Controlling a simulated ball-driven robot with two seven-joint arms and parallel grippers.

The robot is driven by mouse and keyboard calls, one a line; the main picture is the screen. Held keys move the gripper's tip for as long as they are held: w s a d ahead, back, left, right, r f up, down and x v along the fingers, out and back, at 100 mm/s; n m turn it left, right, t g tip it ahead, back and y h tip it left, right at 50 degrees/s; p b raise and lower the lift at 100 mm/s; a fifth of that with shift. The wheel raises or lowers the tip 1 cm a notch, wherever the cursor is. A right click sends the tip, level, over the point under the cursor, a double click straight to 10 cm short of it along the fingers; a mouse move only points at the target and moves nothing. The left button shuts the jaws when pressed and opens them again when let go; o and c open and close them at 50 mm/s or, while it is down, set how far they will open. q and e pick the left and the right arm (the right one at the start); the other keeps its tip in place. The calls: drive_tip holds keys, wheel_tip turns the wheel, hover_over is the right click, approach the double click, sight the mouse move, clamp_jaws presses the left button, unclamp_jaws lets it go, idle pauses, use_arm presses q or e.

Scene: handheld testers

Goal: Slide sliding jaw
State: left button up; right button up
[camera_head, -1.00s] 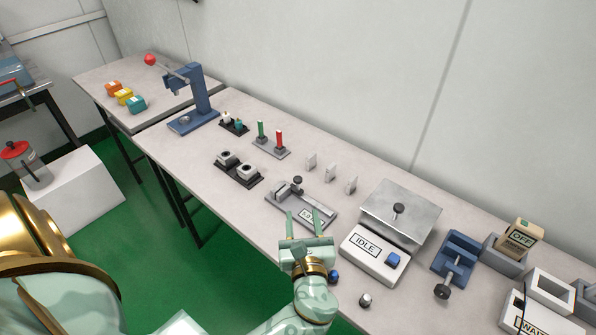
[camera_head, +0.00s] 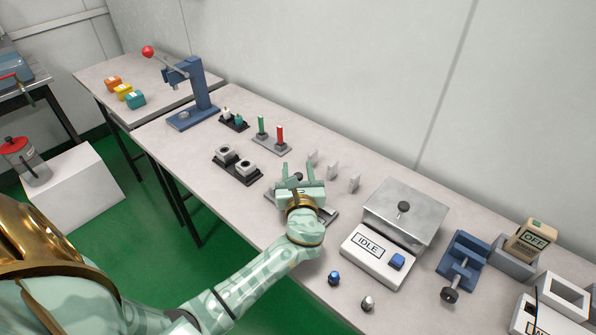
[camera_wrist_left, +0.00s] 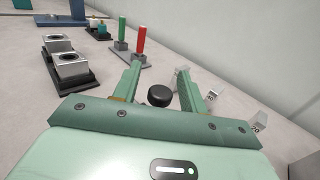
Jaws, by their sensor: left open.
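The sliding-jaw fixture (camera_head: 270,196) lies on the bench, mostly covered by my left gripper (camera_head: 296,166) in the head view. Its black round knob (camera_wrist_left: 159,97) shows between the fingers in the left wrist view. My left gripper (camera_wrist_left: 158,68) is open, with one finger on each side of the knob. I cannot tell whether either finger touches it. The jaw and the fixture's label are hidden by the gripper. My right gripper is not in view.
Upright pale blocks (camera_head: 333,172) stand just beyond the fingers. The green and red posts (camera_head: 271,140) and the black double-socket block (camera_head: 237,166) stand to the left. The IDLE box (camera_head: 380,257) is to the right. Blue (camera_head: 333,278) and grey (camera_head: 367,303) knobs lie near the front edge.

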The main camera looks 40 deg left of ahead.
use_arm(q)
clamp_jaws()
drive_tip(key=shift+s+d, duration=0.1)
drive_tip(key=shift+d, duration=1.5)
drive_tip(key=shift+a, duration=0.1)
unclamp_jaws()
